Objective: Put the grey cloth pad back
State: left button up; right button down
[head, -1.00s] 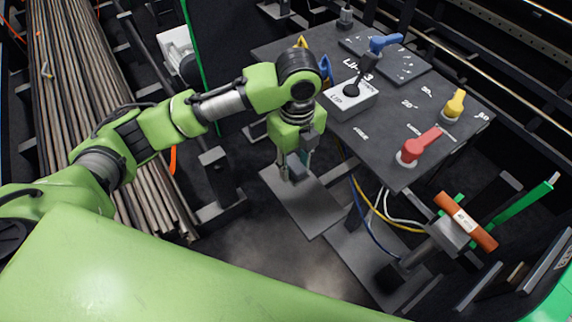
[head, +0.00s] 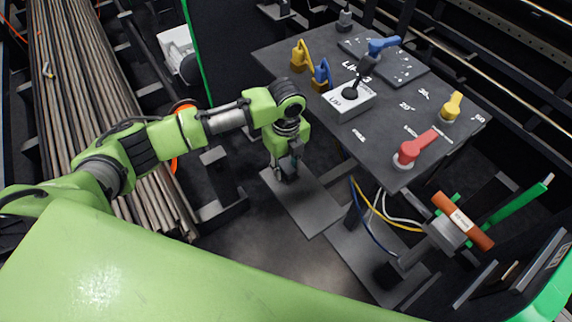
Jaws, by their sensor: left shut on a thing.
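My left gripper (head: 286,175) points down over a flat grey plate (head: 306,208) below the left edge of the control panel. It is shut on a small grey thing, mostly hidden by the fingers, that appears to be the grey cloth pad. Its outline and cloth surface are too small to make out. I cannot tell whether it touches the plate. My right gripper is not in view.
The dark control panel (head: 388,140) carries a joystick box (head: 343,101), a red lever (head: 412,150), and yellow and blue levers. Cables hang below it. An orange-handled part (head: 462,221) stands right. Long rods (head: 85,100) lie left.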

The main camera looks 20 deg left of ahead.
aim_at(286, 165)
pick_arm(q)
jog(key=shift+f, duration=0.2)
jog(key=o, duration=1.1)
jog(key=shift+c, duration=0.2)
jog(key=shift+r, duration=0.15)
notch_tip(286, 165, up, 12)
jog(key=b, duration=0.1)
jog(key=shift+b, duration=0.3)
